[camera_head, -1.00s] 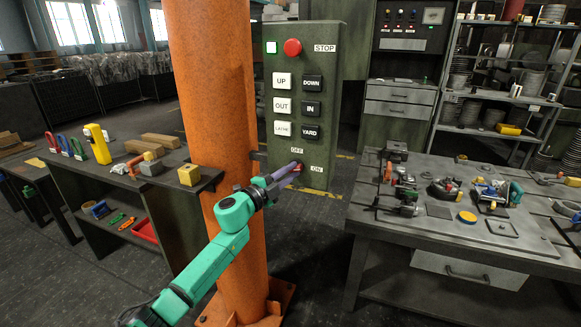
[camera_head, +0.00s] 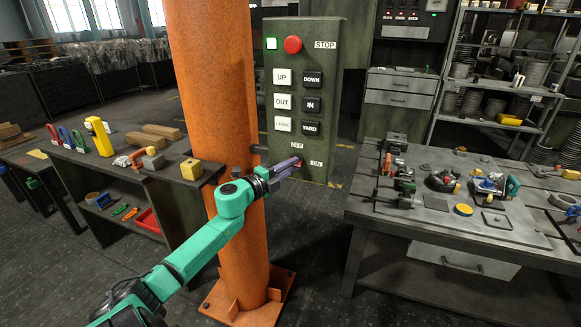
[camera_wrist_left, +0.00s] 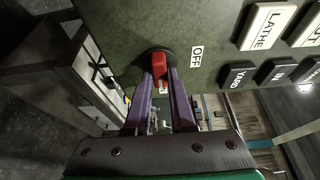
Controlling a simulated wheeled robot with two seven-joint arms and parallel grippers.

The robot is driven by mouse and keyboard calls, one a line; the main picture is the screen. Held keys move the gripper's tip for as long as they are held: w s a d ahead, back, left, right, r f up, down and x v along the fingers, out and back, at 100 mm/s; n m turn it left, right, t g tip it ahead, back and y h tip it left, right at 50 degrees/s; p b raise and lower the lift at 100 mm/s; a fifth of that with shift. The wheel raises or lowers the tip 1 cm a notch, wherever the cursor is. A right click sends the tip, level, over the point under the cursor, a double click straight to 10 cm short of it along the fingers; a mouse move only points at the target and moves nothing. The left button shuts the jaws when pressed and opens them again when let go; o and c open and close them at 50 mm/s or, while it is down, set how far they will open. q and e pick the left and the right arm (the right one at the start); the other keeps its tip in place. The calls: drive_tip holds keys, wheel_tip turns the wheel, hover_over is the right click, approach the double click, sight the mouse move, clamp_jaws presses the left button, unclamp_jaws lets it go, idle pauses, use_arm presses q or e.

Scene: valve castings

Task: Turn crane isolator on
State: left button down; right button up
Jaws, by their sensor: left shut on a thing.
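A green control panel (camera_head: 325,135) hangs at the orange column and has a rotary isolator switch low down, between the OFF label (camera_head: 297,145) and the ON label (camera_head: 316,162). My left gripper (camera_head: 296,163) reaches the switch from the left and mostly covers it in the head view. In the left wrist view, the switch's red handle (camera_wrist_left: 161,68) sits between the purple fingertips, and the gripper is shut on it. The OFF label (camera_wrist_left: 196,53) shows to the right of the handle; a second label below is mostly hidden. My right gripper is not in view.
The orange column (camera_head: 215,120) stands close beside my left forearm. Black and white push buttons and a red stop button (camera_head: 292,44) are above the switch. A workbench (camera_head: 450,240) with tools stands right, a shelf bench (camera_head: 130,175) left.

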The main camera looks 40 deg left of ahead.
use_arm(q)
drive_tip(key=c, duration=0.8)
unclamp_jaws()
drive_tip(key=shift+o, duration=0.2)
drive_tip(key=s+b, duration=0.1)
drive_tip(key=s, duration=1.3)
drive_tip(key=shift+s+a, duration=0.3)
drive_tip(key=shift+a, duration=0.1)
